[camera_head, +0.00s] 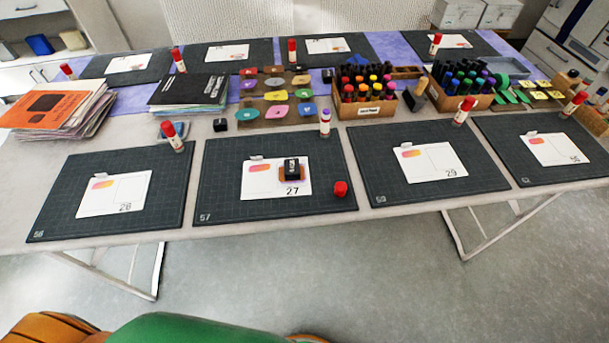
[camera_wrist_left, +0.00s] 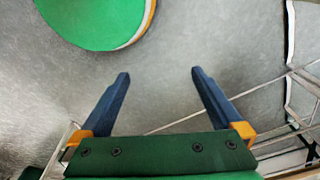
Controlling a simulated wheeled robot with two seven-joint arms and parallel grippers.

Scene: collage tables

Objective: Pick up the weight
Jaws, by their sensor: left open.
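A small black block that looks like the weight (camera_head: 291,168) sits on an orange-brown piece on the white card numbered 27 (camera_head: 258,186). The card lies on the dark cutting mat (camera_head: 225,205) at the front of the table. Another black block (camera_head: 220,125) stands behind that mat, to the left. My left gripper (camera_wrist_left: 160,73) is open and empty in the left wrist view, over the grey floor. It does not show in the head view, and neither does my right gripper.
A loose red cap (camera_head: 340,189) lies on the mat's right side. An uncapped glue stick (camera_head: 325,122) stands at its back edge. A wooden marker box (camera_head: 365,109) and paper stacks (camera_head: 185,91) stand behind. The table's front edge is clear; table legs (camera_head: 475,235) show below.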

